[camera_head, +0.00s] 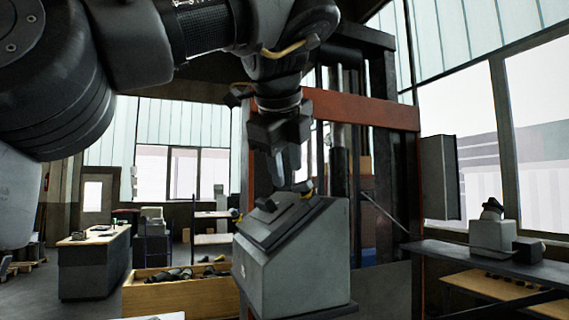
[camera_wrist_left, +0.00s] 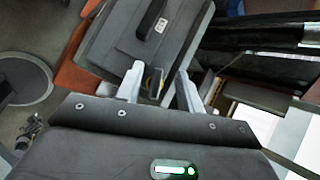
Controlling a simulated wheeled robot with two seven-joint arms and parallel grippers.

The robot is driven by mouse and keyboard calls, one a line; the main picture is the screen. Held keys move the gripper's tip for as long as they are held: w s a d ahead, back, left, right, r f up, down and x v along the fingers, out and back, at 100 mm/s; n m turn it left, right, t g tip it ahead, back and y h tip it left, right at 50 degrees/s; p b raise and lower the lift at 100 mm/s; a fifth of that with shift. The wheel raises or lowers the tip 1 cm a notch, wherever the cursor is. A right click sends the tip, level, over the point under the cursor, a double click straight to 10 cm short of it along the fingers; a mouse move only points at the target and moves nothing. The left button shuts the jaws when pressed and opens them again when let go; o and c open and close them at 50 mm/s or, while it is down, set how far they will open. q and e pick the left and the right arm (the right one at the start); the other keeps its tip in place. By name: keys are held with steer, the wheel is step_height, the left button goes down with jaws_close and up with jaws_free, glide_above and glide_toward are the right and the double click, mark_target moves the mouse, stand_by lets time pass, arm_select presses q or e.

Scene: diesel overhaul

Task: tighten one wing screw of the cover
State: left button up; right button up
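A grey box (camera_head: 300,268) with a sloped top stands in the middle of the head view. A darker flat cover (camera_head: 271,226) lies on its slope; in the wrist view the cover (camera_wrist_left: 122,40) carries a black handle (camera_wrist_left: 151,18). My left gripper (camera_head: 293,187) points down at the upper edge of the cover. A gap shows beside the right finger. My right gripper is out of view.
A red-orange frame (camera_head: 365,111) with dark uprights stands close behind the box. A wooden crate (camera_head: 180,297) with dark parts is at lower left. A dark bench (camera_head: 490,265) with grey equipment is on the right.

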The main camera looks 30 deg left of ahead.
mark_target(298, 183)
arm_select(q)
steer(key=shift+w+d+f+b, duration=0.35)
steer(key=shift+w+f, duration=0.1)
steer(key=shift+f, duration=0.3)
steer(key=shift+w+d+f+b, duration=0.25)
steer(key=shift+w+d+f, duration=0.15)
steer(key=shift+f, duration=0.35)
